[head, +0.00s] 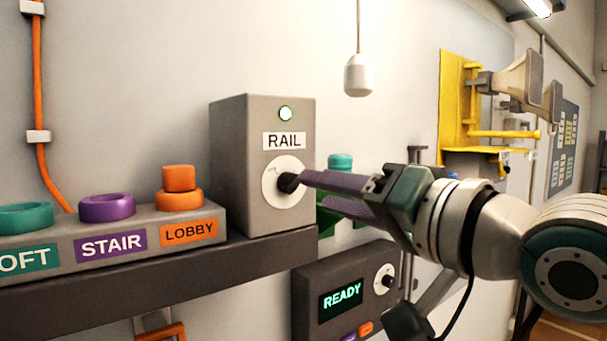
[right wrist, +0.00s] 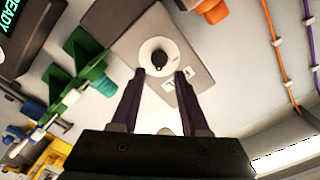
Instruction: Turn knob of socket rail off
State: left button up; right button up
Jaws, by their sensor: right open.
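The socket rail box is a grey box labelled RAIL (head: 225,165) on a dark shelf in the head view. My left gripper is not in view.
A sloped panel with LOFT, STAIR and LOBBY labels (head: 112,243) stands left of the box on the shelf (head: 150,273). A dark READY unit (head: 310,300) with its own dial hangs below right. A yellow rack (head: 455,100) is on the wall further right.

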aim_at(296, 185)
jog(key=shift+p+x, duration=0.65)
jog(key=shift+x, duration=1.7)
grip_shut()
